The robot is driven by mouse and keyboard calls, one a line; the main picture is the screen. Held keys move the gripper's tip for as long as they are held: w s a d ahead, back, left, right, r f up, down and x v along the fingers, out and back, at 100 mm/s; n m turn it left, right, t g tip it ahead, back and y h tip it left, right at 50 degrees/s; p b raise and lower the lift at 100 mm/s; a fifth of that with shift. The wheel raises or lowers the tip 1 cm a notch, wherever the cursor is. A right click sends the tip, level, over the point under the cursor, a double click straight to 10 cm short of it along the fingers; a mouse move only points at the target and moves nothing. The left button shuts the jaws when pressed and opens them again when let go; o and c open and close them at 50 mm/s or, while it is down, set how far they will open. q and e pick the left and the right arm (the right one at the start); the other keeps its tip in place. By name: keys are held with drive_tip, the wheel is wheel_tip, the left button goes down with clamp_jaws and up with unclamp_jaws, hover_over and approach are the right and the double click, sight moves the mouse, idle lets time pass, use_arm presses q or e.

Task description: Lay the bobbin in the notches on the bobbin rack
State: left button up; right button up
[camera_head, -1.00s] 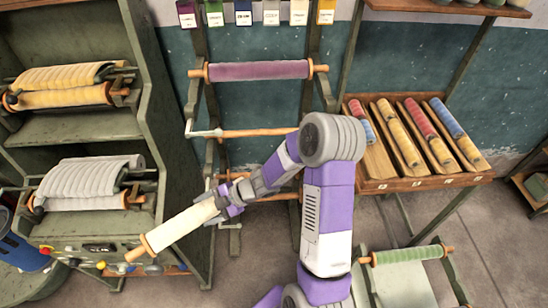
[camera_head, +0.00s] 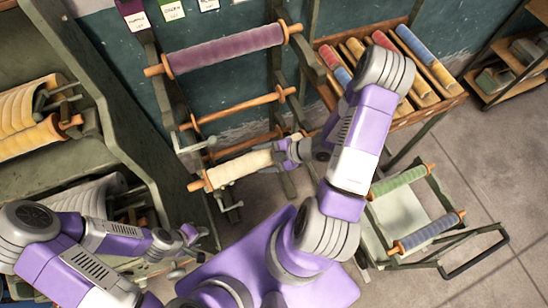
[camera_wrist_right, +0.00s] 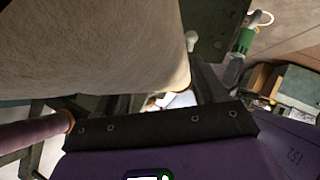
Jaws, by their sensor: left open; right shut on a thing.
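My right gripper (camera_head: 287,152) is shut on a cream bobbin (camera_head: 240,167) with orange ends, near its right end. The bobbin is held tilted, its left end lower, in front of the lower part of the bobbin rack (camera_head: 183,138). In the right wrist view the bobbin (camera_wrist_right: 90,50) fills the upper left. A purple bobbin (camera_head: 228,48) lies across the rack's top. A thin orange rod (camera_head: 240,106) spans it lower down. My left gripper (camera_head: 190,238) is open and empty, below and left of the bobbin. I cannot tell whether the bobbin touches the rack.
A green shelf unit (camera_head: 125,130) with yellow and grey rolls stands at left. A wooden tray (camera_head: 455,94) of coloured rolls is at right. A low cart (camera_head: 375,232) with green and blue bobbins stands at lower right. Floor shows beyond it.

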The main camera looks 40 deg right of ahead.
sight(263, 165)
drive_tip(key=s, duration=0.1)
drive_tip(key=s+p, duration=0.1)
drive_tip(key=s, duration=0.1)
drive_tip(key=shift+s+d+r+t+h+p, duration=0.25)
drive_tip(key=shift+d+r+t+h+p, duration=0.05)
drive_tip(key=shift+d+p, duration=0.05)
use_arm(q)
drive_tip(key=shift+w+r, duration=0.1)
drive_tip(key=shift+r, duration=1.35)
use_arm(e)
drive_tip(key=w+d+f, duration=0.1)
drive_tip(key=w+d, duration=0.2)
drive_tip(key=w, duration=1.1)
drive_tip(key=shift+w+d, duration=0.2)
drive_tip(key=shift+f, duration=0.1)
use_arm(q)
drive_tip(key=shift+r+p, duration=0.35)
drive_tip(key=shift+p, duration=0.05)
drive_tip(key=shift+f, duration=0.2)
use_arm(e)
drive_tip(key=shift+f, duration=0.1)
use_arm(q)
drive_tip(key=shift+f+b, duration=0.65)
drive_tip(key=shift+b, duration=0.2)
use_arm(e)
drive_tip(key=shift+f, duration=1.1)
